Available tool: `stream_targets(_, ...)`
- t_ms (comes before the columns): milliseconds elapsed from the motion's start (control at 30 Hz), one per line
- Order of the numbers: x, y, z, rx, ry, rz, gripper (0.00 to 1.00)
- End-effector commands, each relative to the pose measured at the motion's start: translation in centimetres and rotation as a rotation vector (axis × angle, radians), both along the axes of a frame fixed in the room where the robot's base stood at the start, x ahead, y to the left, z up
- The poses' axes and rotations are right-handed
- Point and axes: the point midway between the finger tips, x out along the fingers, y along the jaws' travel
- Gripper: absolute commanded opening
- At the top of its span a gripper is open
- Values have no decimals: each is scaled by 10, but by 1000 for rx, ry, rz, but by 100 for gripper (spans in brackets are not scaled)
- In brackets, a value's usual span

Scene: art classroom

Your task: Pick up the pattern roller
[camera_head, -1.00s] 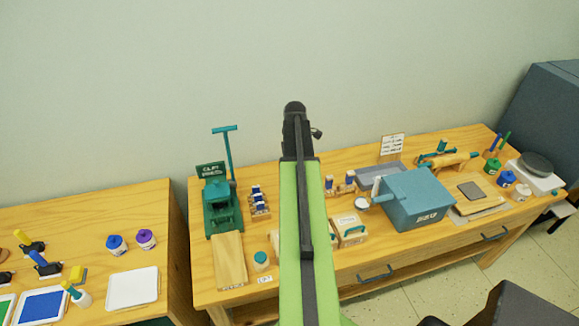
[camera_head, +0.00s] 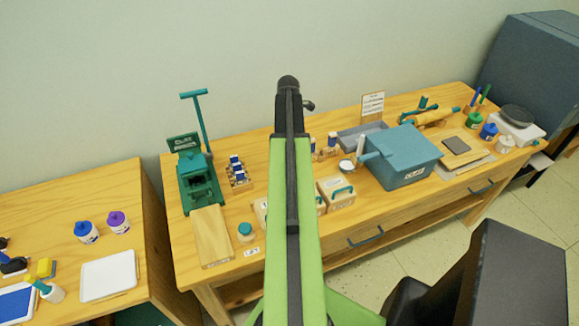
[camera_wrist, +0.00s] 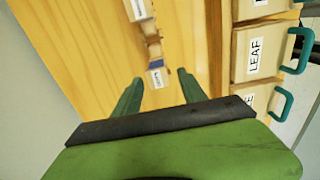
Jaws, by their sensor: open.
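A wooden roller (camera_head: 435,117) with teal handles lies at the back right of the bench in the head view; I cannot tell for sure that it is the pattern roller. A smaller teal-handled tool (camera_head: 424,104) lies behind it. In the head view my arm hides the fingers and part of the bench middle.
The wooden bench (camera_head: 335,236) also holds a green press (camera_head: 197,185), a blue-grey bin (camera_head: 405,160) and labelled wooden boxes (camera_head: 337,188); one box (camera_wrist: 255,55) reads LEAF in the wrist view. A second table (camera_head: 60,210) stands left. A large dark cabinet (camera_head: 525,65) stands at the right.

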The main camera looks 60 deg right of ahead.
Motion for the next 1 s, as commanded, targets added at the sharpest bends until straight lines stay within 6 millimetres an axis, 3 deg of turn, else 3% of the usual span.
stream_targets(33,0,0,-14,0,0,0,49)
stream_targets(267,0,-1,-16,0,0,0,49)
stream_targets(600,1,-4,-66,0,0,-1,49)
stream_targets(833,0,-5,-64,0,0,-1,49)
stream_targets(1000,0,-5,-64,0,0,-1,29)
